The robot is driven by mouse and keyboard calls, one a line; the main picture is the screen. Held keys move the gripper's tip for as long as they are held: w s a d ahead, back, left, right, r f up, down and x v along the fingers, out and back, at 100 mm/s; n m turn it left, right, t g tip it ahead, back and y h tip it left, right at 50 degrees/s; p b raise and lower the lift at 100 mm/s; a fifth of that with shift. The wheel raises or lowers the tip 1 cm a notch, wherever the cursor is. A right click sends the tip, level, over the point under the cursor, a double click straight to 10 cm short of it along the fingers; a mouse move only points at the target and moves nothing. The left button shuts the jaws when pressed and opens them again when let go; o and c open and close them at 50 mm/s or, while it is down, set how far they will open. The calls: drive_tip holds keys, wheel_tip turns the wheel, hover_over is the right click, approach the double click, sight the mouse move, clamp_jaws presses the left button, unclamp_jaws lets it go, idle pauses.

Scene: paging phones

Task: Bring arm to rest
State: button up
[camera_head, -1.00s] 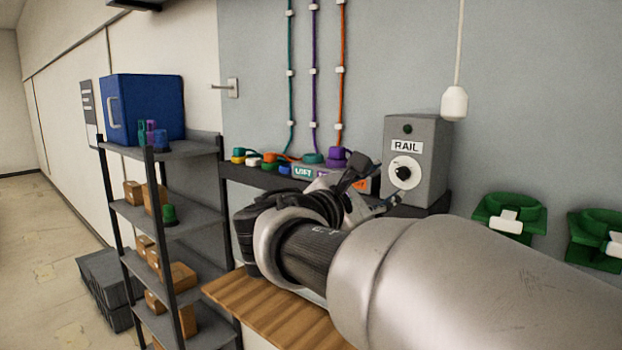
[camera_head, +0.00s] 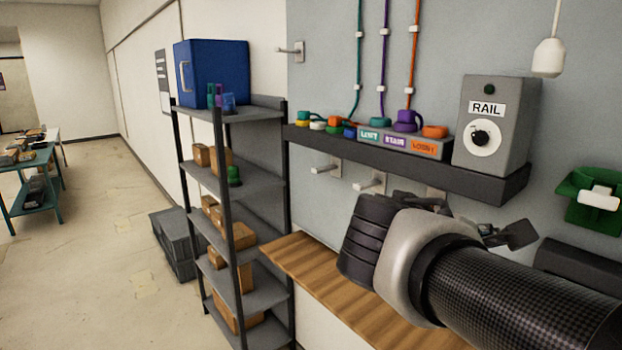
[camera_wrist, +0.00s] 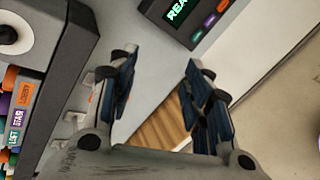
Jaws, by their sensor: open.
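My gripper (camera_wrist: 160,90) is open in the wrist view, with nothing between its two dark finger pads. In the head view my arm reaches in from the lower right, and the gripper (camera_head: 510,234) is partly hidden behind the wrist. It is below the dark wall shelf and above the wooden counter (camera_head: 345,300). The wrist view also shows the counter (camera_wrist: 160,135) beyond the fingers.
A grey RAIL box (camera_head: 497,125) and a label block (camera_head: 404,140) with colored plugs stand on the wall shelf (camera_head: 455,180). A shelving rack (camera_head: 250,180) holds cartons and a blue box (camera_head: 215,75). A dark panel (camera_wrist: 197,20) with buttons is close beyond the fingers. Floor at left is open.

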drive_tip(key=s+a+f+m+g+y+b, duration=0.1)
drive_tip(key=s+a+f+m+y+b, duration=0.15)
drive_tip(key=s+f, duration=0.45)
drive_tip(key=s+a+f+m+g+y+b, duration=0.1)
drive_tip(key=s+f+m+y, duration=0.3)
drive_tip(key=f, duration=0.5)
drive_tip(key=s+a+f+m+y+b, duration=0.2)
drive_tip(key=s+a+f+m+y, duration=0.2)
drive_tip(key=s+a+f+m, duration=0.1)
drive_tip(key=s+a+f, duration=0.1)
drive_tip(key=a+f, duration=0.1)
drive_tip(key=a, duration=0.1)
drive_tip(key=shift+f, duration=0.4)
